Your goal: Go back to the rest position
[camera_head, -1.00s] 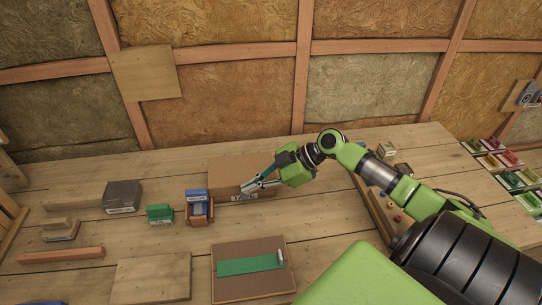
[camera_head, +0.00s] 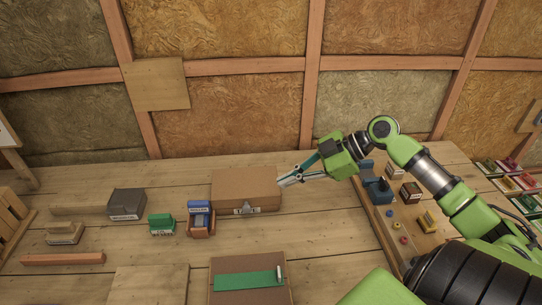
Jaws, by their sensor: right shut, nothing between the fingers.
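My right arm reaches in from the lower right. Its right gripper (camera_head: 284,182) is shut and empty, just above the table at the right end of a flat brown box (camera_head: 246,181) with a metal clip on its front edge. From this view I cannot tell whether the fingertips touch the box. My left gripper does not show.
On the wooden table (camera_head: 322,230) stand a grey box (camera_head: 126,203), a green block (camera_head: 161,224) and a blue item in a brown holder (camera_head: 200,218). A board with a green strip (camera_head: 248,282) lies in front. A tray with blue and yellow parts (camera_head: 412,238) is right.

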